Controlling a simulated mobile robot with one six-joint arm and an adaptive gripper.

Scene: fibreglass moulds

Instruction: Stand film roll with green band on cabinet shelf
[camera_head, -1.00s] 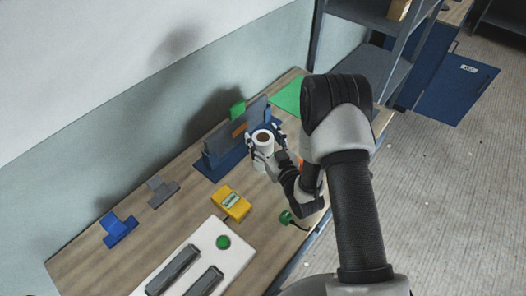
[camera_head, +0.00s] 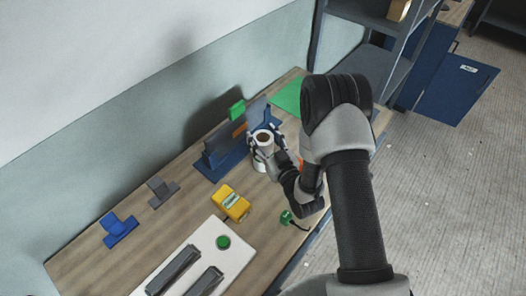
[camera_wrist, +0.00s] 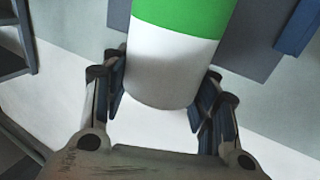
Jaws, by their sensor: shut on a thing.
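The film roll (camera_head: 263,136) is white with a brown core opening at its top. It stands roughly upright in my gripper (camera_head: 265,147), close to the front of a blue rack. In the wrist view my gripper (camera_wrist: 160,90) has a finger on either side of the white roll (camera_wrist: 168,65), and its broad green band (camera_wrist: 182,14) fills the top edge. The gripper is shut on the roll. The head view does not clearly show whether the roll's bottom touches the bench. A grey shelf unit (camera_head: 382,72) stands at the upper right; its inside is partly hidden by my arm.
The blue rack (camera_head: 222,165) holds upright grey, orange and green pieces. A yellow box (camera_head: 231,203), a green clamp-like item (camera_head: 287,217), a white board (camera_head: 210,255) and a green sheet (camera_head: 288,95) lie on the wooden bench. An open blue door (camera_head: 455,90) is at the right.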

